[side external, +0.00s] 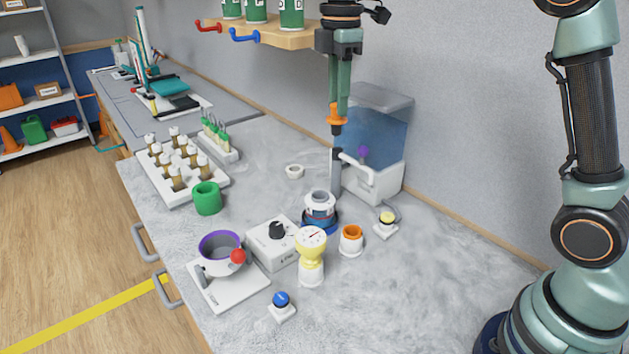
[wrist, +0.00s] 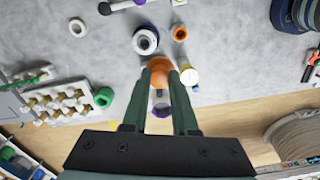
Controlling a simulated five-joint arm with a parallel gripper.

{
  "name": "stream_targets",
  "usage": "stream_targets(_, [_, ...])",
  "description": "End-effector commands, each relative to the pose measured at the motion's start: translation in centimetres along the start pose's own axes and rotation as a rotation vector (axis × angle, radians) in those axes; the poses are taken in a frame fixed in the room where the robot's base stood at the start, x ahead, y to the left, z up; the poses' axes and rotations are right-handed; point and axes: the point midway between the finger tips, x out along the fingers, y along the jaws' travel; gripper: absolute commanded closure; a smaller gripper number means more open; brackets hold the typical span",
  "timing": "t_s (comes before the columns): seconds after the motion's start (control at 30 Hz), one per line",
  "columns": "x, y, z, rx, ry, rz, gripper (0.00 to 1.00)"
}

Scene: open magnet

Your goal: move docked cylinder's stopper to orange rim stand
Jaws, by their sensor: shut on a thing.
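My gripper (side external: 338,108) points down and is shut on an orange stopper (side external: 337,120) with a dark lower end, held high above the bench. In the wrist view the stopper (wrist: 158,66) sits between my fingertips. The docked cylinder (side external: 319,199), white and grey in a blue base, stands below; its open top (wrist: 145,40) shows in the wrist view. The orange rim stand (side external: 351,240), a small white cup with an orange rim, is just right of and nearer than the cylinder; it also shows in the wrist view (wrist: 178,31).
A yellow-topped gauge (side external: 311,250) and a white knob box (side external: 272,243) stand close by. Behind are a white and blue tank (side external: 376,150) and a shelf (side external: 275,38) with green cans. A purple-rimmed pot (side external: 220,250) is at the front. The bench's right front is clear.

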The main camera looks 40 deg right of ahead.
Motion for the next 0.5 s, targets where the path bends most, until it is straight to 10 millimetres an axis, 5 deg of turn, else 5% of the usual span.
stream_targets(0.2, [0.9,-3.8,1.1,0.018,0.0,0.001,1.0])
stream_targets(0.5, [2.3,-5.9,1.8,0.028,0.0,-0.001,1.0])
